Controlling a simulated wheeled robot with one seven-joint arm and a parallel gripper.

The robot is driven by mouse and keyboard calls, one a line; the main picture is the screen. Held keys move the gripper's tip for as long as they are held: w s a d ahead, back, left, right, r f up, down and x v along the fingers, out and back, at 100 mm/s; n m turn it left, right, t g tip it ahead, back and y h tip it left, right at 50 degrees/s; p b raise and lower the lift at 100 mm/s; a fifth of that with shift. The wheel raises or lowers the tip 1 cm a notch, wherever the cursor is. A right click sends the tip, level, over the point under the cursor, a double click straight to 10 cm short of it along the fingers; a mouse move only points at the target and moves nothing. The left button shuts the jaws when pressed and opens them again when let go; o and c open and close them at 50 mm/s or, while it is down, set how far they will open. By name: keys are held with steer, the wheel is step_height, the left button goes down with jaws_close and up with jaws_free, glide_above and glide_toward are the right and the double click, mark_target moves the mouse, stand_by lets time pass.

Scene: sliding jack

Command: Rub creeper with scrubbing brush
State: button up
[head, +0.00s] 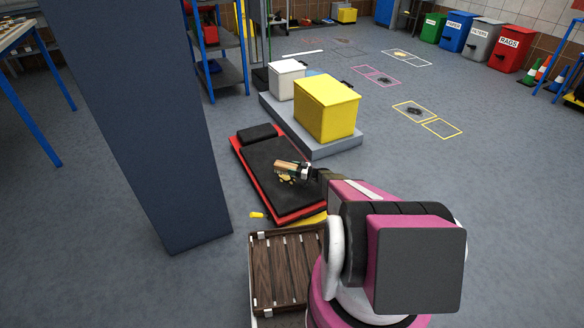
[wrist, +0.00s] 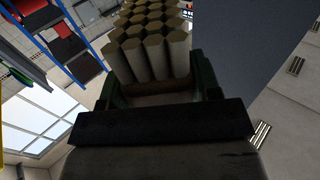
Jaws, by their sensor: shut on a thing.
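The creeper (head: 262,185) is a low board with a black pad, a red edge and a black headrest, lying on the floor at the middle of the head view. My gripper (head: 304,172) is over the pad's right side, shut on the scrubbing brush (head: 287,167). The brush looks tan in the head view; its thick pale bristle tufts (wrist: 150,48) fill the top middle of the wrist view, between the dark green fingers (wrist: 160,92). Small yellow bits (head: 287,181) show on the pad below the brush. I cannot tell whether the brush touches the pad.
A grey platform (head: 335,146) with a yellow box (head: 326,108) and a white box (head: 287,79) stands behind the creeper. A dark pillar (head: 150,120) rises at left. A slatted wooden crate (head: 283,271) is in front. Open floor lies to the right.

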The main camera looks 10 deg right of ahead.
steer(key=s+d+f, duration=0.1)
steer(key=s, duration=0.4)
steer(key=shift+s+d+f, duration=0.25)
steer(key=shift+s+f, duration=0.05)
steer(key=shift+s, duration=0.1)
steer(key=shift+r, duration=0.1)
step_height(320, 180, up, 6)
steer(key=shift+r, duration=0.2)
stand_by(0.7)
steer(key=shift+w, duration=0.1)
steer(key=shift+r, duration=1.55)
